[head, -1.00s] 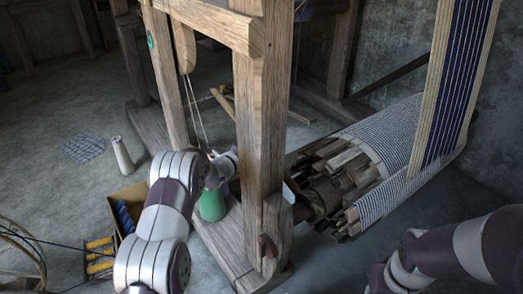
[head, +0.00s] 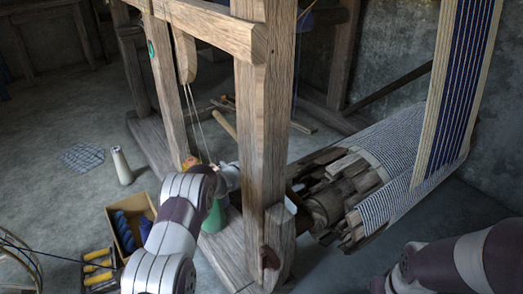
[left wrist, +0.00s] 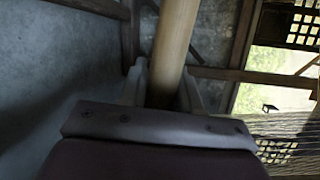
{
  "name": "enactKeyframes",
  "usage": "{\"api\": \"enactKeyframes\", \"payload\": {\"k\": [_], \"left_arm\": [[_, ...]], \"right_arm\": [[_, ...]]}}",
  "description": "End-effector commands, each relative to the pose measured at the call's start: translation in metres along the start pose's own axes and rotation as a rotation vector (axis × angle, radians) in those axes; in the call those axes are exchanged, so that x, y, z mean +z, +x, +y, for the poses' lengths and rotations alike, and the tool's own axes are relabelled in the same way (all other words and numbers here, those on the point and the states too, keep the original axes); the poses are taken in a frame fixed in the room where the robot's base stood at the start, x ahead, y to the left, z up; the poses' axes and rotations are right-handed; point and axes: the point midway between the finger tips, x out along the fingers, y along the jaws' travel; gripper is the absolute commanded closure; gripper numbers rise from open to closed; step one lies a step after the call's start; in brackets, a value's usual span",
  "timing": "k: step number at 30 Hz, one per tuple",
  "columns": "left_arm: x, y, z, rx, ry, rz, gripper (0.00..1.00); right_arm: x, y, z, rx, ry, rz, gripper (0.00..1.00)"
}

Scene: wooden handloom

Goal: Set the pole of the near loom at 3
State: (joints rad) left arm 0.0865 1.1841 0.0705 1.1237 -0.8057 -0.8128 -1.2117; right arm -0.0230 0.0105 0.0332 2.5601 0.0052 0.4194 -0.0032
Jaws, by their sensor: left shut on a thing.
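A light wooden pole (left wrist: 175,35) runs up through the left wrist view. My left gripper (left wrist: 164,88) is shut on it, one finger on each side. In the head view my left gripper (head: 228,178) is partly hidden behind the thick front post (head: 262,130) of the near loom. A light stick (head: 224,124) shows left of that post, and I cannot tell whether it is the same pole. No number marks can be read. My right arm (head: 440,265) enters at the lower right, with its gripper out of view.
A roll of striped cloth (head: 400,150) and wooden slats (head: 335,175) lie right of the post. A green cone (head: 214,215) stands by my left arm. A box of blue spools (head: 125,235), yellow spools (head: 98,265) and a pale cone (head: 121,166) are on the floor at left.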

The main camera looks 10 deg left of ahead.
Motion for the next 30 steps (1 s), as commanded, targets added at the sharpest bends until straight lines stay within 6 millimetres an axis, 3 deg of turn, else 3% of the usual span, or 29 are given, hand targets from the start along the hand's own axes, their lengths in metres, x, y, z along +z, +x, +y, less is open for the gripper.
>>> {"api": "enactKeyframes", "payload": {"k": [1, 3, 7, 18, 19, 21, 30], "left_arm": [[-0.004, 0.001, 0.018, 0.021, -0.043, 0.010, 1.00], [-0.007, 0.004, 0.034, 0.038, -0.100, 0.021, 1.00], [-0.012, 0.006, 0.055, 0.059, -0.181, 0.037, 1.00], [-0.013, 0.007, 0.060, 0.068, -0.213, 0.044, 1.00], [-0.013, 0.007, 0.060, 0.068, -0.213, 0.043, 0.65], [-0.013, 0.007, 0.060, 0.068, -0.213, 0.043, 0.47], [-0.013, 0.004, 0.058, 0.067, -0.212, 0.043, 0.47]], "right_arm": [[0.000, 0.001, 0.000, 0.000, 0.000, 0.000, 0.57], [0.000, 0.004, 0.000, 0.000, 0.000, 0.000, 0.57], [0.001, 0.008, 0.000, 0.000, 0.000, 0.000, 0.57], [0.001, 0.008, 0.000, 0.000, 0.000, 0.000, 0.57], [0.001, 0.008, 0.000, 0.000, 0.000, 0.000, 0.57], [0.001, 0.008, 0.000, 0.000, 0.000, 0.000, 0.57], [0.001, 0.004, 0.000, 0.000, 0.000, 0.000, 0.57]]}}
